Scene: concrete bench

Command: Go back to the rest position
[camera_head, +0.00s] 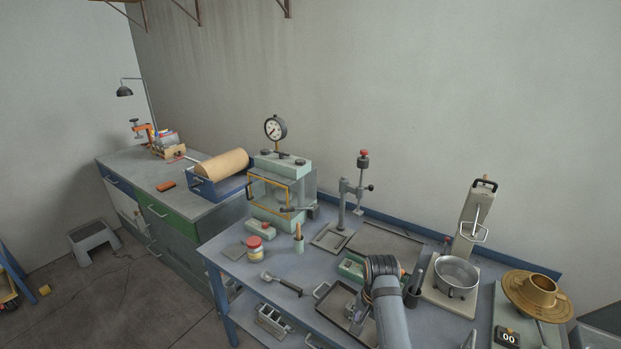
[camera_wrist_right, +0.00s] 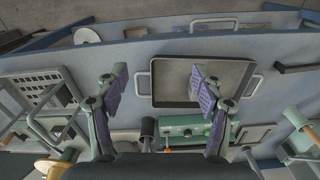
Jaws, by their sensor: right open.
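My right arm (camera_head: 388,300) comes in from the bottom of the head view, over the blue bench. Its fingers are mostly hidden there behind the wrist. In the right wrist view my right gripper (camera_wrist_right: 160,88) is open, with its two purple-padded fingers wide apart and nothing between them. A dark rectangular tray with two handles (camera_wrist_right: 203,70) lies below and beyond the fingers, and it also shows in the head view (camera_head: 335,302) left of my arm. My left gripper is not in view.
The air above the bench's front is open.

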